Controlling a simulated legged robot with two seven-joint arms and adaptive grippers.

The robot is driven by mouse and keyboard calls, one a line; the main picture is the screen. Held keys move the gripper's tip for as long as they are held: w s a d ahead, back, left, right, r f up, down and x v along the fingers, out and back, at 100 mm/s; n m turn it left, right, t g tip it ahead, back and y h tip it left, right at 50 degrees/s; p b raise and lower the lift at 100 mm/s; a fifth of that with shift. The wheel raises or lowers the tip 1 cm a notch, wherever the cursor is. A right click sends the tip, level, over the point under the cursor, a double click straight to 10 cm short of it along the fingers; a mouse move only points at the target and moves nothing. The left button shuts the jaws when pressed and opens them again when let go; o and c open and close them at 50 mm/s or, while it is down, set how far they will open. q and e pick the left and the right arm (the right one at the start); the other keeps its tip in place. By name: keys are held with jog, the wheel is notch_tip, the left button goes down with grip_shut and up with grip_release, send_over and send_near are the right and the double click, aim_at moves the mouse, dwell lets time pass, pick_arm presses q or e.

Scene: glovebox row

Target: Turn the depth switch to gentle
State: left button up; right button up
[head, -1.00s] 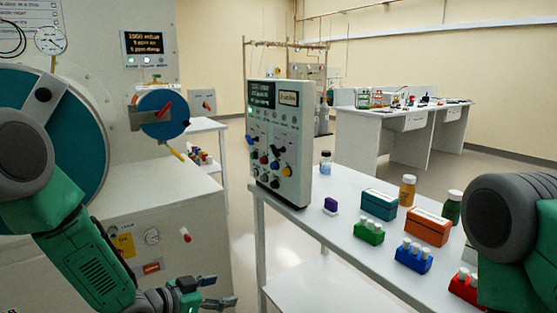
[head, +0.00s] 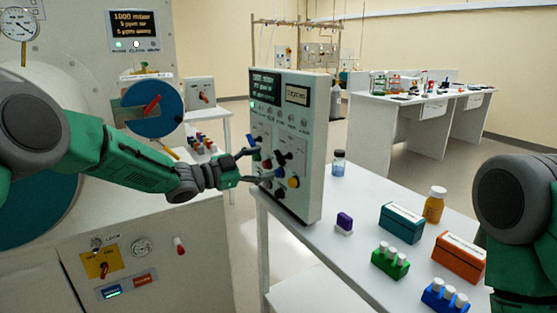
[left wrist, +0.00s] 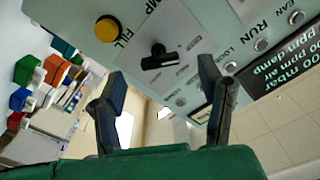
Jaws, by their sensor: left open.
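A white control box (head: 313,150) stands on the table's near-left end, with a dark display and several coloured knobs and switches on its front. My left gripper (head: 252,166) is open at that front, its fingers close to the knobs in the head view. In the left wrist view, a black switch handle (left wrist: 158,58) shows ahead, between and beyond the spread fingers (left wrist: 166,88), with nothing held. A yellow button (left wrist: 107,28) is near it. I cannot read which switch is labelled depth. My right gripper is out of view.
The table (head: 345,220) carries a purple block (head: 344,223), a teal box (head: 402,222), an orange box (head: 459,257), a green rack (head: 389,262) and bottles right of the control box. A large machine with a blue disc (head: 152,110) stands at the left.

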aim_at(279, 158)
pick_arm(q)
jog(key=x, duration=0.5)
jog(key=shift+d, duration=0.45)
jog(key=shift+a+r, duration=0.1)
jog(key=shift+c, duration=0.8)
jog(key=c, duration=1)
